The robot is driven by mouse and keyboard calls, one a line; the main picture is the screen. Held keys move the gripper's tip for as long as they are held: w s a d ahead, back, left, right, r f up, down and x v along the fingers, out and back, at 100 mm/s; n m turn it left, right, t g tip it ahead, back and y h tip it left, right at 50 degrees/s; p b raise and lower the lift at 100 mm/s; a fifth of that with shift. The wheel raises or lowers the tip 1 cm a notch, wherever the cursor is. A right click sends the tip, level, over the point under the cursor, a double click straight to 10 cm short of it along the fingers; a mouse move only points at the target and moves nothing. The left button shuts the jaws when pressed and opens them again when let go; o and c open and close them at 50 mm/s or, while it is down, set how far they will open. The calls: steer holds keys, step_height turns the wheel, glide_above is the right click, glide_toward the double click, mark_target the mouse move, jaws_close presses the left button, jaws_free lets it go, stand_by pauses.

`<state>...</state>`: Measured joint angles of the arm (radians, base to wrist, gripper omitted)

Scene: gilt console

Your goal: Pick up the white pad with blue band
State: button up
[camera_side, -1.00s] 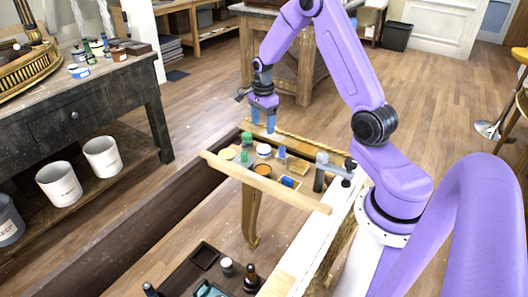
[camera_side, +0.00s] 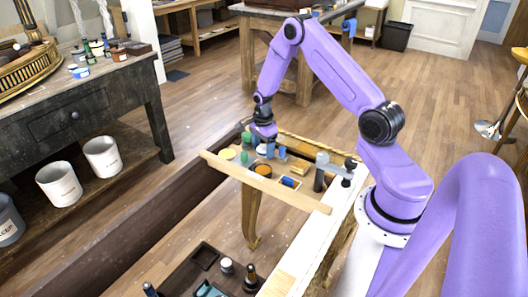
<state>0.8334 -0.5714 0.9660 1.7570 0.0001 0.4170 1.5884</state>
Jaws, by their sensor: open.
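A small flat piece in blue and white (camera_side: 290,182) lies near the front right of the console's open top and looks like the pad with the blue band, though it is too small to be sure. My gripper (camera_side: 263,150) is open and points down among the small items at the back of the console, to the left of and behind that piece. A round white-topped pot is largely hidden by the gripper. I cannot tell whether the fingers touch anything.
A green-topped bottle (camera_side: 245,158) and an orange-topped tin (camera_side: 263,171) stand close to the gripper. A wooden rail (camera_side: 265,183) runs along the front, and a grey clamp (camera_side: 321,172) stands at the right. A dark workbench (camera_side: 85,115) is at the left.

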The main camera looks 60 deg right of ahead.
steer(key=shift+f, duration=0.2)
steer(key=c, duration=0.7)
steer(key=shift+r, duration=0.15)
steer(key=shift+c, duration=0.2)
steer(key=shift+r, duration=0.65)
steer(key=s+a+r, duration=0.2)
steer(key=s+r, duration=0.2)
steer(key=r, duration=0.3)
steer(key=shift+s+r, duration=0.4)
steer(key=s+a+r, duration=0.1)
steer(key=s, duration=0.1)
steer(key=s+a+r, duration=0.1)
steer(key=s, duration=0.1)
steer(key=s+a+r, duration=0.1)
steer(key=s, duration=0.1)
steer(key=shift+s, duration=0.25)
steer(key=shift+s+a+r, duration=0.15)
steer(key=shift+s, duration=0.25)
steer(key=shift+s+a+r, duration=0.15)
steer(key=shift+s, duration=0.25)
